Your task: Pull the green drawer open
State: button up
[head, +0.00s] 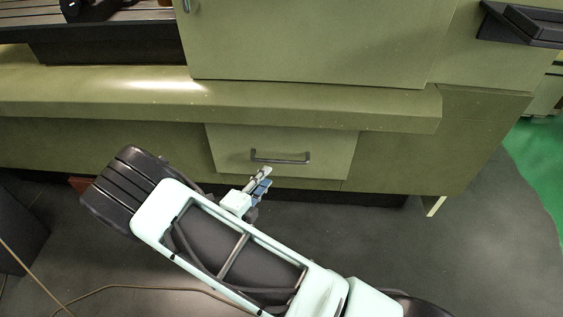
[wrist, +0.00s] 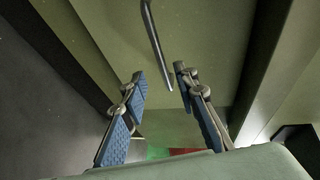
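The green drawer (head: 230,150) is set in the green cart below its ledge, and its front looks flush or nearly so with the cart. A dark bar handle (head: 280,157) runs across the drawer front. My gripper (head: 264,176) is just below and in front of the handle. In the wrist view my gripper (wrist: 160,82) is open, with two blue-padded fingers apart and nothing between them. The handle (wrist: 155,40) shows ahead of the fingertips, its lower end near the right fingertip. I cannot tell whether they touch.
The green ledge (head: 100,95) juts out above the drawer. A larger green cabinet (head: 310,40) stands on top. A cable (head: 130,288) lies on the dark floor (head: 330,235). A dark object (head: 20,235) stands at the left edge. The floor before the cart is otherwise mostly clear.

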aim_at(279, 162)
jog(key=shift+b+x, duration=1.45)
jog(key=shift+x, duration=3.75)
jog(key=shift+c, duration=0.3)
grip_shut()
